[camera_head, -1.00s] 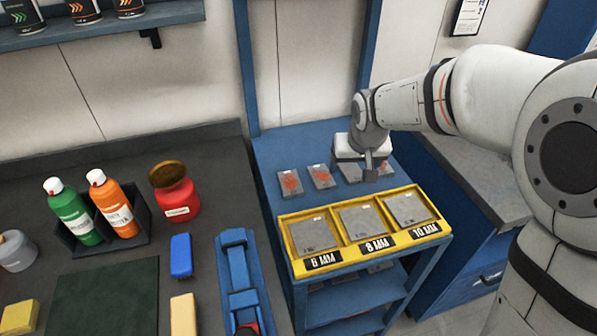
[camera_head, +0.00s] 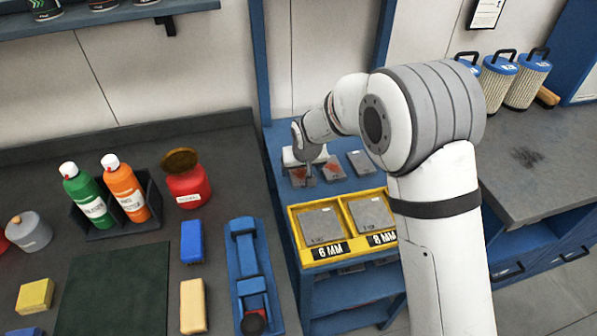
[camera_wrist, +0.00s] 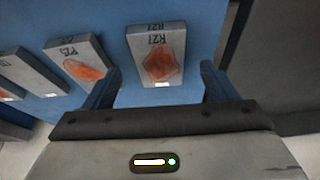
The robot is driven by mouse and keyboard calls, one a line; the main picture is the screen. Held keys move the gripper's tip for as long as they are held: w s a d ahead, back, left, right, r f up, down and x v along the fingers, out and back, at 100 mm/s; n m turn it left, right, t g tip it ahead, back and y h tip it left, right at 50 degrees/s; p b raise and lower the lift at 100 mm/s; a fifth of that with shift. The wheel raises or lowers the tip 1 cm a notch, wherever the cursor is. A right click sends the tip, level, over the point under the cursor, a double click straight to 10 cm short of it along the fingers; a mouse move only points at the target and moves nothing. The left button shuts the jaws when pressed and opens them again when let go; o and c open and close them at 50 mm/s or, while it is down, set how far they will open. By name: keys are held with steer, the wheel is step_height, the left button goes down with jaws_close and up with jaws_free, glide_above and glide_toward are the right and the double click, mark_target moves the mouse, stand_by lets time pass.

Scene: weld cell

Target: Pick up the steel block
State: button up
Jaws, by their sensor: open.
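Several flat grey steel blocks with orange-red marks lie in a row at the back of the blue cart top. In the head view, one block (camera_head: 333,169) and another (camera_head: 361,163) lie right of my gripper (camera_head: 308,168), which is low over the row's left end and partly hides the block there. In the wrist view, my gripper (camera_wrist: 160,86) is open and empty. A steel block (camera_wrist: 157,62) with dark lettering lies ahead, in line with the gap between the fingers. A second block (camera_wrist: 84,60) lies left of the left finger.
A yellow tray (camera_head: 342,261) with labelled plate compartments stands at the cart's front; my arm hides its right part. A dark bench at left holds bottles, a red tin (camera_head: 187,184) and a blue clamp-like fixture (camera_head: 247,275). A grey bench (camera_head: 540,150) stands right.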

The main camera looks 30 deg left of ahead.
mark_target(300, 174)
steer(key=shift+x, duration=1.4)
steer(key=c, duration=1.5)
steer(key=shift+w+a+r, duration=0.1)
steer(key=shift+c, duration=0.7)
steer(key=shift+r, duration=0.1)
